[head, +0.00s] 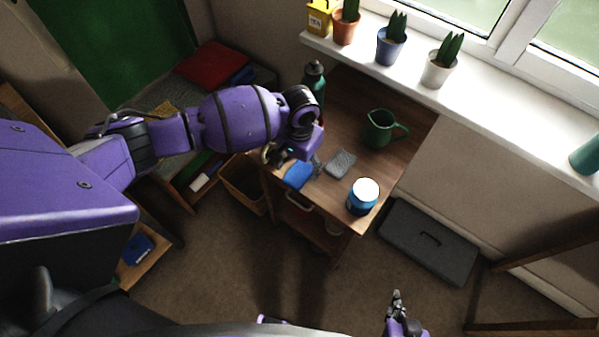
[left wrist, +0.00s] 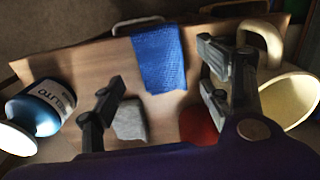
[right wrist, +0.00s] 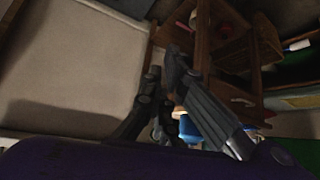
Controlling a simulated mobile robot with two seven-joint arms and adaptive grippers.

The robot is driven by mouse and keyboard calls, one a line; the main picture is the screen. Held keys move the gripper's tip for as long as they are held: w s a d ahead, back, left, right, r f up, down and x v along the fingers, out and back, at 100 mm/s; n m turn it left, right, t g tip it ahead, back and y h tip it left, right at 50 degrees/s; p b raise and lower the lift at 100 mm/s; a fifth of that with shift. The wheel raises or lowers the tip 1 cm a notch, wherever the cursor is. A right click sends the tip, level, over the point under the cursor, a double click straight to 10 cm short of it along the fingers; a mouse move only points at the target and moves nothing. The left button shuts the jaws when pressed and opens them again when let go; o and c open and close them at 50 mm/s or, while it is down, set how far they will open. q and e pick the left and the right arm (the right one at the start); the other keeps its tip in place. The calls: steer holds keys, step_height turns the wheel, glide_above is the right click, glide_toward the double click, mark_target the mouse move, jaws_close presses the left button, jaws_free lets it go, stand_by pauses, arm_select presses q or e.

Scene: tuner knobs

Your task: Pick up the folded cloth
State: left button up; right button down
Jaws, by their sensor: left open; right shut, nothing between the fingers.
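A blue woven cloth (head: 298,175) lies flat at the front left edge of the wooden table; it also shows in the left wrist view (left wrist: 160,58). A small grey folded-looking piece (head: 341,163) lies to its right, and it shows between the fingers' bases in the left wrist view (left wrist: 130,122). My left gripper (head: 293,160) is open above the table, with the blue cloth between its spread fingers in the left wrist view and no contact visible. Its arm hides part of the table. My right gripper (head: 397,297) is shut and empty, low and away from the table.
A blue jar with a white lid (head: 363,195) stands at the table's front right corner. A green jug (head: 382,128) and a dark green bottle (head: 315,78) stand farther back. A red round thing (left wrist: 198,125) lies near the left gripper. Potted plants line the windowsill (head: 480,95).

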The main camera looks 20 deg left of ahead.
mark_target(299, 171)
arm_select(q)
step_height(299, 171, down, 3)
steer(key=shift+s+a+r, duration=0.1)
steer(key=shift+f, duration=0.35)
steer(key=shift+c, duration=0.2)
arm_select(e)
steer(key=shift+d+f, duration=0.1)
steer(key=shift+d, duration=0.5)
arm_select(q)
steer(key=c, duration=1.1)
arm_select(e)
steer(key=shift+a, duration=0.25)
arm_select(q)
steer(key=shift+r, duration=0.1)
